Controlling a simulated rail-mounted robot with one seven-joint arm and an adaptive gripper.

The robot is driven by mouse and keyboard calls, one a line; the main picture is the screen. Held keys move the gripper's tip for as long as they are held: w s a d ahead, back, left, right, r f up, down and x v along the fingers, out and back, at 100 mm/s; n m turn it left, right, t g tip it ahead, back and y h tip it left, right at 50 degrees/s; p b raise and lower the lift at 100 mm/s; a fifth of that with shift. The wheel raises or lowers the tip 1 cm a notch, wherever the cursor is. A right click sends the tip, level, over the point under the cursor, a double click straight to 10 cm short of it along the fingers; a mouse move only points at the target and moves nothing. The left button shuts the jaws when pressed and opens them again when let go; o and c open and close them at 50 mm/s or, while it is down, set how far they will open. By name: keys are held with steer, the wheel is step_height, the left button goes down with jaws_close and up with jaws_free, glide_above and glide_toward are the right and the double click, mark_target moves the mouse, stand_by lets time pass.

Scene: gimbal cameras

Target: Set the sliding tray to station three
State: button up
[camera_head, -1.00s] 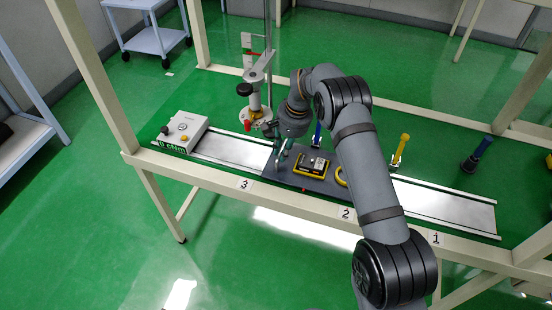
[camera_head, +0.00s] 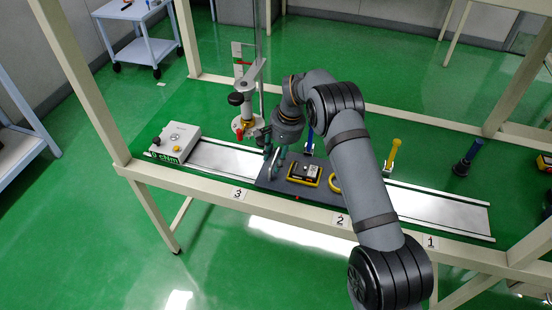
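The sliding tray (camera_head: 318,194) is a dark grey plate on a pale metal rail (camera_head: 225,160). It sits between the marks 3 (camera_head: 238,193) and 2 (camera_head: 341,220), its left edge a little right of mark 3. It carries a yellow-and-black device (camera_head: 304,174) and a yellow ring (camera_head: 335,183), partly hidden by my arm. My gripper (camera_head: 274,160) points down at the tray's left end, with its teal fingers low over the plate. The fingers are small and overlap the tray's end, so I cannot tell whether they hold anything.
A grey control box (camera_head: 178,140) with a "cNm" display stands at the rail's left end. An upright stand with a red-and-yellow tool (camera_head: 243,124) is behind the rail, close to my gripper. Mark 1 (camera_head: 431,242) is at right, where the rail (camera_head: 440,208) is bare.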

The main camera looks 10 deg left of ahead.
step_height(320, 180, up, 11)
steer(key=d, duration=0.2)
steer(key=shift+s+d, duration=0.15)
steer(key=shift+c, duration=0.2)
